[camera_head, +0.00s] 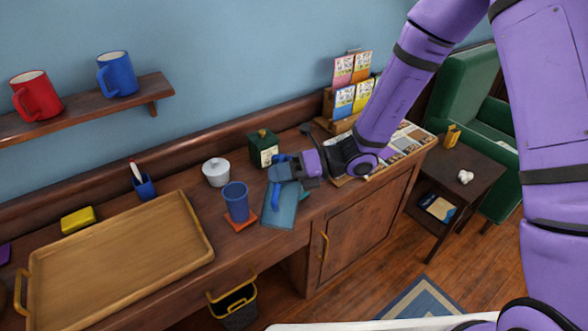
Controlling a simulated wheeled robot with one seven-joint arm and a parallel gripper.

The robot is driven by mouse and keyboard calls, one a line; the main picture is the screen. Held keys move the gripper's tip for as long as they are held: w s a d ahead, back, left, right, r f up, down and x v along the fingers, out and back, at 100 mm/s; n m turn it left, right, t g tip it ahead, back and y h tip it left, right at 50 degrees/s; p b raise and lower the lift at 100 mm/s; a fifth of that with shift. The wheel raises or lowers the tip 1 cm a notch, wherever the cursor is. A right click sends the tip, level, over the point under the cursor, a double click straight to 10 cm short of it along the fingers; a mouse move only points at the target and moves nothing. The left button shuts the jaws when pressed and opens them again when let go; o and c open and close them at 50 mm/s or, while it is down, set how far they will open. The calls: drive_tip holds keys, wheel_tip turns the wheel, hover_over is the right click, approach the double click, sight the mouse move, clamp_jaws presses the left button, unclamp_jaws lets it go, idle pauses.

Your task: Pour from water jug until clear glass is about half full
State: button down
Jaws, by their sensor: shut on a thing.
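My gripper (297,169) is shut on a small blue thing (280,172), above a blue-grey flat book or mat on the wooden counter. The blue thing may be the water jug, but its shape is partly hidden by my fingers. A blue tumbler (236,203) stands upright on an orange coaster (240,223), to the left of my gripper and apart from it. It is the only glass-like vessel near my gripper, and it looks blue rather than clear. I cannot tell the water level in it. No stream of water shows.
A white lidded pot (216,171) and a dark green box (263,148) stand behind. A large wooden tray (120,265) fills the counter's left. A card rack (350,95) stands at the back right. Red (36,96) and blue (117,74) mugs sit on a wall shelf.

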sight(277, 189)
drive_tip(key=shift+w+r+m+p, duration=0.3)
drive_tip(key=shift+r+p, duration=0.15)
drive_tip(key=shift+p, duration=0.05)
idle(1.8)
drive_tip(key=s+f+n, duration=0.2)
drive_tip(key=f, duration=0.1)
drive_tip(key=shift+a+f+t, duration=0.1)
drive_tip(key=shift+a+t, duration=0.1)
drive_tip(key=shift+t, duration=0.1)
drive_tip(key=shift+s+f+n+h, duration=0.15)
drive_tip(key=shift+s+n+h, duration=0.1)
drive_tip(key=shift+n+h, duration=0.15)
drive_tip(key=shift+s+a, duration=0.1)
